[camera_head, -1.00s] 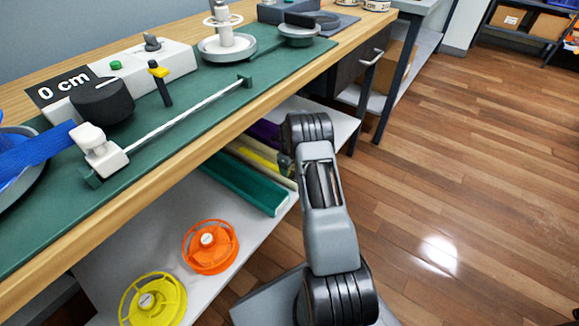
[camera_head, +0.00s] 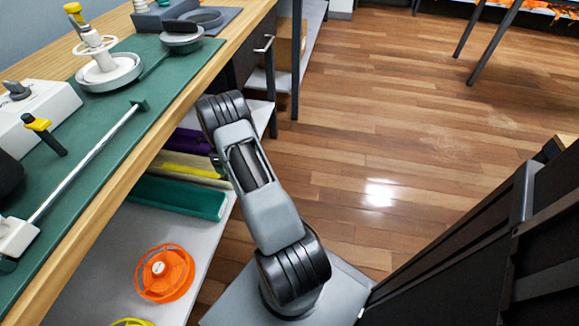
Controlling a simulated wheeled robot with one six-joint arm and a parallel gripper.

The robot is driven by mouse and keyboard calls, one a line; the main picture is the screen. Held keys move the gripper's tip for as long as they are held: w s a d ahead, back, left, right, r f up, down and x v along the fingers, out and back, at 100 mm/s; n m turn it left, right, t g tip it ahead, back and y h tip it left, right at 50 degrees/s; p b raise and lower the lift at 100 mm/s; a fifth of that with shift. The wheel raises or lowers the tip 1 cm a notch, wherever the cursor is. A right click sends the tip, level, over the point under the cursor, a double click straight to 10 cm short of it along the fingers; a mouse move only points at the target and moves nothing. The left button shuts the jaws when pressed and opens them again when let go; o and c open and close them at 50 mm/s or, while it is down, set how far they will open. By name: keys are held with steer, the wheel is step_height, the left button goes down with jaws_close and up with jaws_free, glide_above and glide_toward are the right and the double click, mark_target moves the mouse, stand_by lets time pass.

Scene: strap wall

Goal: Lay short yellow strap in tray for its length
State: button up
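No loose yellow strap can be made out. On the lower shelf under the bench lie long coloured pieces side by side: purple (camera_head: 188,142), yellow (camera_head: 188,172) and green (camera_head: 180,197). I cannot tell whether they are trays or rolls. An orange reel (camera_head: 165,273) sits in front of them, and the edge of a yellow reel (camera_head: 132,322) shows at the bottom. My folded arm stands right of the shelf and covers part of it. My gripper is not clearly visible.
The bench has a green mat (camera_head: 105,105) with a metal rod (camera_head: 85,160), a yellow-handled tool (camera_head: 44,133) and a white spindle stand (camera_head: 105,65). A dark slatted structure (camera_head: 470,240) rises close at the right. The wooden floor (camera_head: 400,120) between is clear.

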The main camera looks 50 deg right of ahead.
steer(key=s+d+p, duration=0.1)
steer(key=s+d, duration=0.2)
steer(key=s, duration=0.5)
steer(key=s+d+r+p, duration=0.1)
steer(key=s+d, duration=0.3)
steer(key=s, duration=0.4)
steer(key=s+d+r+p, duration=0.1)
steer(key=s+d+p, duration=0.2)
steer(key=s, duration=0.5)
steer(key=shift+d, duration=0.45)
